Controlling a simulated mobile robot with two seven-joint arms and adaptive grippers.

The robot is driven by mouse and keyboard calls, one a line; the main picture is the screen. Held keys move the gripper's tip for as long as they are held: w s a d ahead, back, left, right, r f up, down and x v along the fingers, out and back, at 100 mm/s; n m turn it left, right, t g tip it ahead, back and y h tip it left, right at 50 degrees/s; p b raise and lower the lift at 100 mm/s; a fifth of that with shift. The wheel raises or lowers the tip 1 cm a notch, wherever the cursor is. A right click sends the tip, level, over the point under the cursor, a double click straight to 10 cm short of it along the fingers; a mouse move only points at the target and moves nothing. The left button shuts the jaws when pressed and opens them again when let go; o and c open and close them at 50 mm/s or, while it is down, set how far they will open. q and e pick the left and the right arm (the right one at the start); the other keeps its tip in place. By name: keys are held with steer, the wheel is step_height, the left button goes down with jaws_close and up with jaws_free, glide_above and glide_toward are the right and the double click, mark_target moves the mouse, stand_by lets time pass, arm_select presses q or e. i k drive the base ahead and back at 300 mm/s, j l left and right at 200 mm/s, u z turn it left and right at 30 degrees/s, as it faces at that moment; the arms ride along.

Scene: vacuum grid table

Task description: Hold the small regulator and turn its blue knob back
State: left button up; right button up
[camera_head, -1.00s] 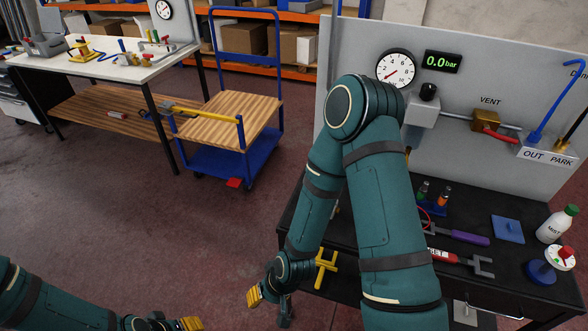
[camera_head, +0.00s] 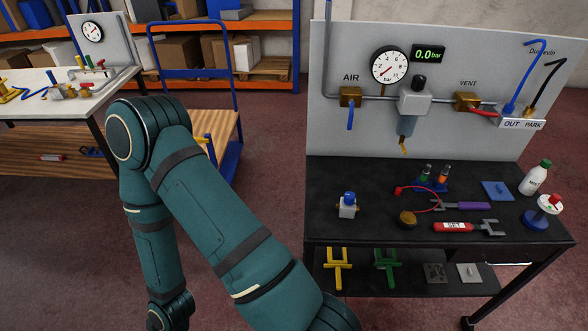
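The small regulator (camera_head: 347,208) stands on the black bench top (camera_head: 330,180), near its left front part. It has a pale body with a blue knob (camera_head: 349,198) on top and small brass-coloured fittings at its sides. Nothing touches it. One of my teal arms (camera_head: 210,200) fills the left middle of the view, well left of the regulator. Its wrist reaches the bottom edge. Neither gripper shows in the view, so I cannot see whether they are open or shut.
A brown round knob (camera_head: 407,218), a red-handled tool (camera_head: 455,227) and a purple-handled tool (camera_head: 465,205) lie right of the regulator. The panel (camera_head: 345,130) behind carries a gauge (camera_head: 390,66) and a display (camera_head: 428,53) reading 0.0 bar. Yellow and green stands (camera_head: 338,270) are below.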

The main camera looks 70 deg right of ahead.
mark_target(349, 197)
steer(key=i+j+z, duration=0.2)
steer(key=i, duration=0.15)
steer(key=i+z, duration=0.15)
steer(key=i, duration=0.25)
steer(key=i+j+z, duration=0.2)
steer(key=i+z, duration=0.2)
steer(key=z, duration=0.3)
steer(key=i+j+z, duration=0.15)
steer(key=z, duration=0.35)
steer(key=i+j+z, duration=0.2)
steer(key=z, duration=0.25)
steer(key=i+z, duration=0.1)
steer(key=z, duration=0.4)
steer(key=i+j+z, duration=0.1)
steer(key=z, duration=0.4)
steer(key=i+j+z, duration=0.1)
steer(key=j+z, duration=0.15)
steer(key=z, duration=0.25)
